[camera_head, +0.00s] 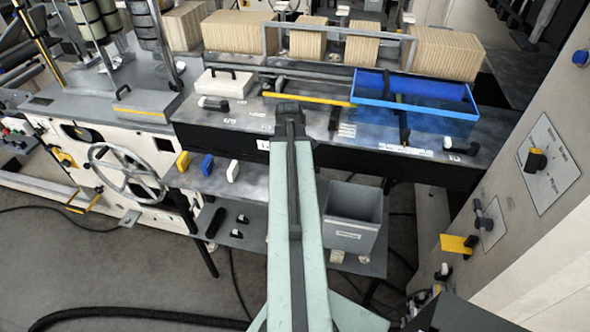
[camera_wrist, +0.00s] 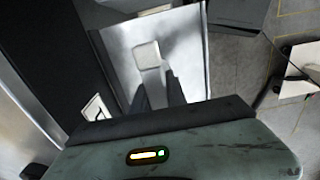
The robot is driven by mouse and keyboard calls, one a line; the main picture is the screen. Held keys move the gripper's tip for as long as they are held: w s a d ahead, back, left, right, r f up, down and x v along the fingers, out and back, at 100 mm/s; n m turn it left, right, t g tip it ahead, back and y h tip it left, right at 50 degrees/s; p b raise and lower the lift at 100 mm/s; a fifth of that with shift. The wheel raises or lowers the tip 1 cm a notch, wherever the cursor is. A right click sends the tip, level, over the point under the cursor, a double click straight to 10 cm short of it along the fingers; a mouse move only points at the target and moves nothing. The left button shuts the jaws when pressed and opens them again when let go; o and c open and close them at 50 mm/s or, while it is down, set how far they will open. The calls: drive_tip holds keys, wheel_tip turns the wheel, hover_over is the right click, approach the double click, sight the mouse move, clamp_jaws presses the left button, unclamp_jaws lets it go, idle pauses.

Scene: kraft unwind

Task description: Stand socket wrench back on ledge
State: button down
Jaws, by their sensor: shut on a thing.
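My gripper (camera_wrist: 158,92) is low in the wrist view, its dark fingers partly hidden by my wrist housing. It is shut on a grey-stemmed tool with a pale, squarish end, which I take to be the socket wrench (camera_wrist: 147,56). A light grey metal surface lies behind the tool; I cannot tell whether they touch. In the head view my arm reaches to the dark workbench, and its end hides the gripper and the tool. A lower grey ledge (camera_head: 205,177) runs below the bench's front edge. Yellow, blue and white handles stand on it, left of my arm.
A blue tray (camera_head: 425,92) stands on the bench at right, with a yellow bar (camera_head: 310,98) beside it. A grey bin (camera_head: 353,215) stands on a low shelf right of my arm. A handwheel (camera_head: 128,173) is at left and a control cabinet (camera_head: 540,160) at right.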

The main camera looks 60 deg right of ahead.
drive_tip(key=shift+f, duration=0.15)
drive_tip(key=c, duration=1.3)
unclamp_jaws()
wheel_tip(320, 180, up, 13)
drive_tip(key=p, duration=1.2)
drive_tip(key=shift+f, duration=0.3)
